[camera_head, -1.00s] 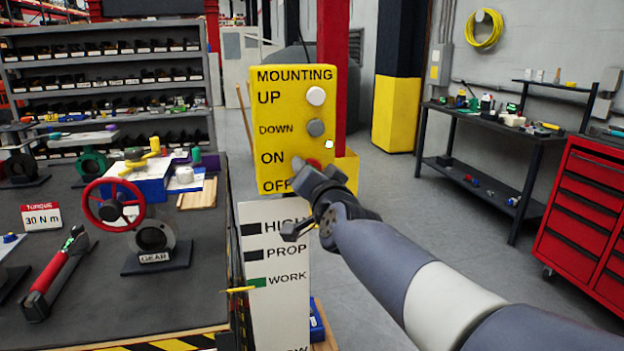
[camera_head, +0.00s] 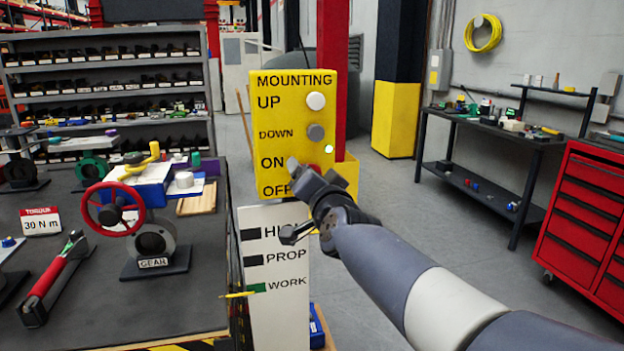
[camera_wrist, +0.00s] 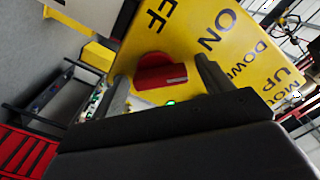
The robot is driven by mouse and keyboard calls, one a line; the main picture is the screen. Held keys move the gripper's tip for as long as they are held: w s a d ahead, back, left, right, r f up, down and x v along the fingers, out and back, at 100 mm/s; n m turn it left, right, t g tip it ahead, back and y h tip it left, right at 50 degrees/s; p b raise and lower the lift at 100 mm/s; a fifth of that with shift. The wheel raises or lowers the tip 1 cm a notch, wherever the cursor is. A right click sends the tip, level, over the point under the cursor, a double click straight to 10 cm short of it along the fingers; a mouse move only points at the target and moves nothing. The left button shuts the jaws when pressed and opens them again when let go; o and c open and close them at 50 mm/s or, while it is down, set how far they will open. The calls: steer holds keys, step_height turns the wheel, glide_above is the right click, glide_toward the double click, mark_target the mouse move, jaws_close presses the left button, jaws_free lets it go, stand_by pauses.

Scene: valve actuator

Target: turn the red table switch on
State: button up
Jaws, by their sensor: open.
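The yellow control box (camera_head: 290,110) stands upright in the middle of the head view, with UP, DOWN, ON and OFF lettering. The red switch (camera_head: 314,167) shows only as a small patch beside ON and OFF, mostly hidden by my gripper (camera_head: 312,174). My gripper (camera_wrist: 165,85) is open, one finger on each side of the knob. I cannot tell whether the fingers touch it. A small green light (camera_head: 328,149) glows on the box above the switch.
A white panel (camera_head: 272,222) with HIGH, PROP and WORK labels stands below the box. The workbench (camera_head: 90,300) with a red handwheel (camera_head: 114,209) is at the left. A red tool cabinet (camera_head: 585,220) stands at the right. Floor between is clear.

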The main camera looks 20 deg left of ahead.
steer(key=v, duration=1)
steer(key=shift+s+d, duration=0.2)
steer(key=shift+s, duration=0.15)
steer(key=x, duration=1.1)
stand_by(0.4)
